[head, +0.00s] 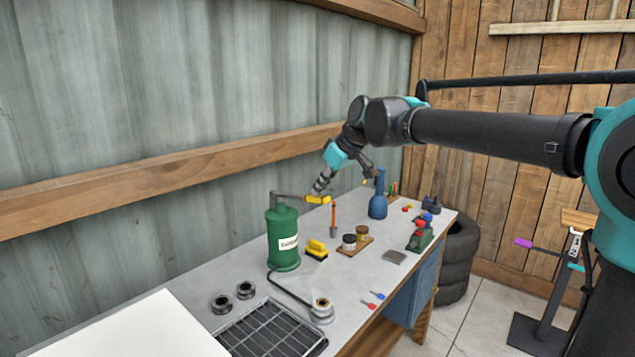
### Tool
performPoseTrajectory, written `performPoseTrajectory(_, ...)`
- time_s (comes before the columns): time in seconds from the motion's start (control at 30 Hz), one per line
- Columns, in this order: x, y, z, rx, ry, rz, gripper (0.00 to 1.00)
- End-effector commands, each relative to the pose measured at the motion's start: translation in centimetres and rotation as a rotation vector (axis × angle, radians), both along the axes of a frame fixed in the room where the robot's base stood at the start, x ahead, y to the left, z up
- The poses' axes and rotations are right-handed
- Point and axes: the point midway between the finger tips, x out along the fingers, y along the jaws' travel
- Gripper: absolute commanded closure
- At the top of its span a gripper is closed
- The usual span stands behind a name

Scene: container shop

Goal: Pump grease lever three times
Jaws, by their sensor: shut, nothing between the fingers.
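The green grease pump (283,240) stands upright on the workbench, with a white label on its front. A thin grey lever (290,196) runs from its top to the right, about level, and ends in a yellow grip (317,199). My gripper (321,187) points down at the yellow grip from above, its fingers shut with nothing held. The tips are at or just above the grip; I cannot tell whether they touch it. A dark hose runs from the pump's base to a round metal fitting (321,313) on the bench.
The grey workbench (190,289) holds a blue bottle (378,206), a yellow brush (316,249), jars on a wooden tray (368,242), a green-and-red tool (420,238), metal rings (222,303) and a black grate (272,331). A corrugated wall stands behind. Tires (458,262) are stacked right of the bench.

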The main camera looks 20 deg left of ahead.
Motion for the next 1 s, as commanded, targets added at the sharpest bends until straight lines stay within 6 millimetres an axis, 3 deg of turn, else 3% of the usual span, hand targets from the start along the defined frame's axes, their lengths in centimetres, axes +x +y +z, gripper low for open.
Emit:
performPoseTrajectory(0.5, -0.6, -1.3, -6.5, 0.258, -0.107, 0.001, 1.0)
performPoseTrajectory(1.0, -0.7, -1.4, -8.5, 0.249, -0.104, 0.003, 1.0)
